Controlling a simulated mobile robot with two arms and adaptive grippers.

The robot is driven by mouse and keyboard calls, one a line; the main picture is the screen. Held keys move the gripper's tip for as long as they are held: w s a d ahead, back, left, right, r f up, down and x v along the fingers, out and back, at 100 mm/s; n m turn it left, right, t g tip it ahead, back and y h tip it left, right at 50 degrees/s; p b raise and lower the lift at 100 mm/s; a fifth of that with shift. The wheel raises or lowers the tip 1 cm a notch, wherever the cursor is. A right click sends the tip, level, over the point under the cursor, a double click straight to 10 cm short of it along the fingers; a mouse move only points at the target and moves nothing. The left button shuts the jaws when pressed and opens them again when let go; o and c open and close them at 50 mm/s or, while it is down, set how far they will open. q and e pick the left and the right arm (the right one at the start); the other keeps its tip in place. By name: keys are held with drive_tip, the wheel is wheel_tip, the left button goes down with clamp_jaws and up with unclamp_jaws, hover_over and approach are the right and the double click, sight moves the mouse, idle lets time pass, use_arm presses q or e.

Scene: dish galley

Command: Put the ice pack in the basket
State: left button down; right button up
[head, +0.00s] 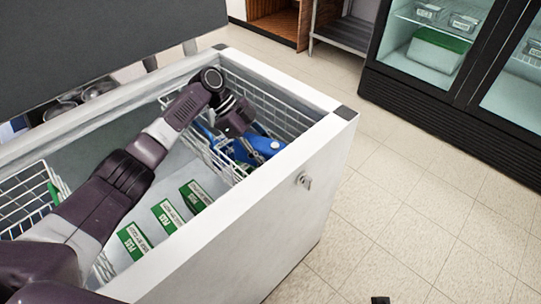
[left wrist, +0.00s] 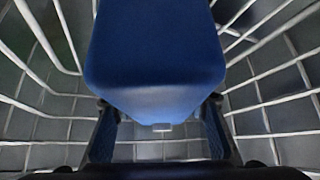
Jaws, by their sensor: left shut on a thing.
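A blue ice pack (head: 264,145) is inside the white wire basket (head: 268,104) at the right end of the open chest freezer. My left gripper (head: 244,148) reaches down into this basket and is shut on the ice pack. In the left wrist view the ice pack (left wrist: 155,60) fills the middle between the two fingers, with the wires of the basket (left wrist: 270,95) around and beyond it. Whether the pack touches the basket floor cannot be told. My right gripper is not clearly seen.
The white freezer rim (head: 300,88) surrounds the opening. Several green-and-white packages (head: 167,215) lie on the freezer floor left of the basket. A second wire basket (head: 28,198) is at the left. Tiled floor is clear at right, before a glass-door fridge (head: 440,75).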

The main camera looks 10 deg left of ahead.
sight(259, 142)
use_arm(q)
drive_tip(key=c, duration=1.1)
unclamp_jaws()
drive_tip(key=shift+c, duration=0.2)
use_arm(e)
drive_tip(key=shift+r, duration=0.25)
drive_tip(key=shift+w, duration=0.1)
use_arm(q)
drive_tip(key=v, duration=1.1)
drive_tip(key=shift+a+r+p, duration=0.15)
drive_tip(key=shift+p, duration=0.2)
drive_tip(key=shift+a+r, duration=0.25)
use_arm(e)
wheel_tip(259, 142, down, 3)
drive_tip(key=shift+a+r, duration=0.1)
